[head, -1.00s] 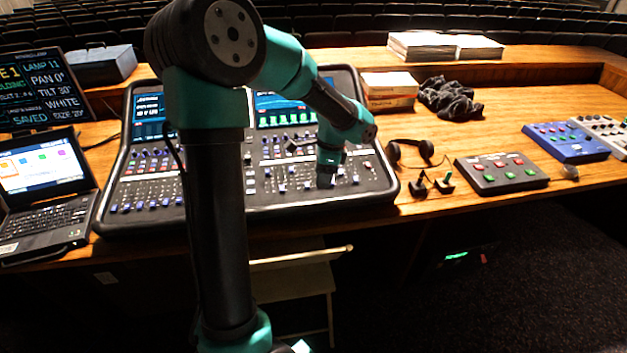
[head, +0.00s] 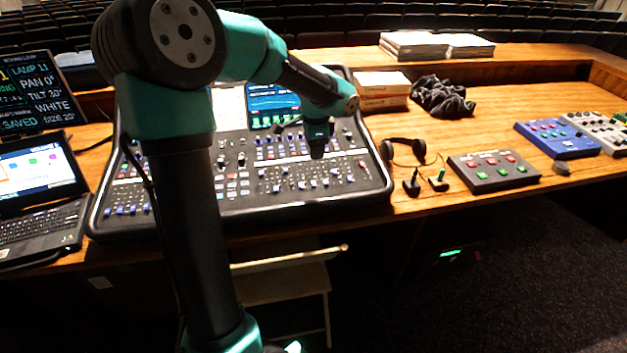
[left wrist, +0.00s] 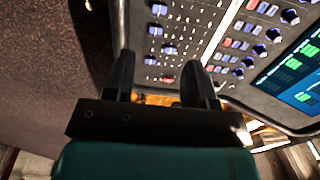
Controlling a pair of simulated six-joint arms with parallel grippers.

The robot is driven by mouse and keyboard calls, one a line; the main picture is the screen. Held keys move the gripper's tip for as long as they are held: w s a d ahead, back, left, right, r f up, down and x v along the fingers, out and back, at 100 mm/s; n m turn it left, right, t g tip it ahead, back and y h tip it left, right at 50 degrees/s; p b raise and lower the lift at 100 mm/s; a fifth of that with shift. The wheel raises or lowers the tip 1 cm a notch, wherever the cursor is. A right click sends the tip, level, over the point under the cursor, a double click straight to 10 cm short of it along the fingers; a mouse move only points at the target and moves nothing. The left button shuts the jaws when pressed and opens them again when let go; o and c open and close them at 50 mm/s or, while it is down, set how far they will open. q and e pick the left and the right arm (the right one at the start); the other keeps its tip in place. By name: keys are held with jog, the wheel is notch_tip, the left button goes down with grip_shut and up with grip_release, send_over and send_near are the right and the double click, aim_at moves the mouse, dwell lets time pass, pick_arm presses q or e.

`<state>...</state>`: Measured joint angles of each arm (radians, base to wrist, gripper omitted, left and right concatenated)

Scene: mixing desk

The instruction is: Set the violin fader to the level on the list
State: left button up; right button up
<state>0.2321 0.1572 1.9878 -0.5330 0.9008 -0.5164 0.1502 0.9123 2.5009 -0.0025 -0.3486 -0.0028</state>
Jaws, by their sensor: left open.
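The mixing desk (head: 250,205) lies on the wooden table, with rows of blue-capped faders, knobs and lit screens. My left gripper (head: 317,148) hangs above the right part of its lower rows, apart from the surface as far as I can tell. In the left wrist view, my left gripper (left wrist: 160,85) has its two black fingers spread and holds nothing. Blue fader caps (left wrist: 170,50) and one red cap (left wrist: 168,79) show beyond the fingers. I cannot tell which fader is the violin one. A white sheet (head: 228,108) is partly behind my arm; its writing is unreadable.
A laptop (head: 40,205) and a cue monitor (head: 35,92) stand at left. Headphones (head: 404,147), a dark button box (head: 493,170), a blue box (head: 556,138) and dark cloth (head: 441,97) are at right. A folding chair (head: 285,275) stands below the table edge.

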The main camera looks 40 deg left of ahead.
aim_at(314, 183)
pick_arm(q)
jog(key=f, duration=0.9)
jog(key=a+f, duration=0.1)
jog(key=f, duration=0.4)
jog(key=shift+w+a, duration=0.1)
jog(key=shift+w, duration=0.3)
jog(key=shift+c, duration=0.3)
grip_shut()
